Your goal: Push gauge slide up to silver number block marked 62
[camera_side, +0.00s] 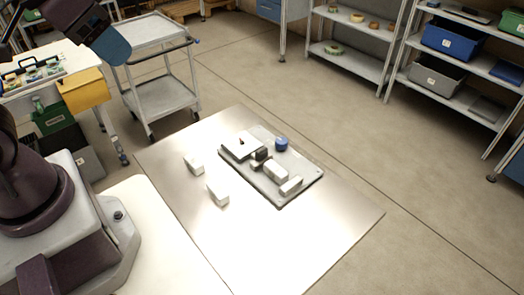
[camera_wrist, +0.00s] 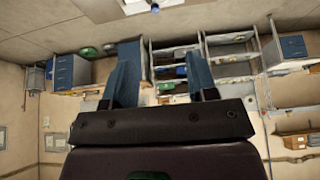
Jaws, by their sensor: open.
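A dark grey plate (camera_side: 304,172) lies on the metal table. On it are a flat silver block (camera_side: 239,147) with a small dark and orange mark, a small dark block (camera_side: 261,154), a silver block (camera_side: 276,172), a smaller silver block (camera_side: 291,186) and a blue round knob (camera_side: 281,144). I cannot tell which piece is the gauge slide. Two loose silver blocks, one farther back (camera_side: 194,164) and one nearer (camera_side: 217,194), lie left of the plate. No number is readable. My gripper (camera_wrist: 160,62) is open and empty in the wrist view, away from the plate.
The metal table (camera_side: 318,236) is bare in front of and to the right of the plate. A grey cart (camera_side: 160,97) stands behind at the left. Shelves with blue and grey bins (camera_side: 449,38) stand at the back right. The floor between is clear.

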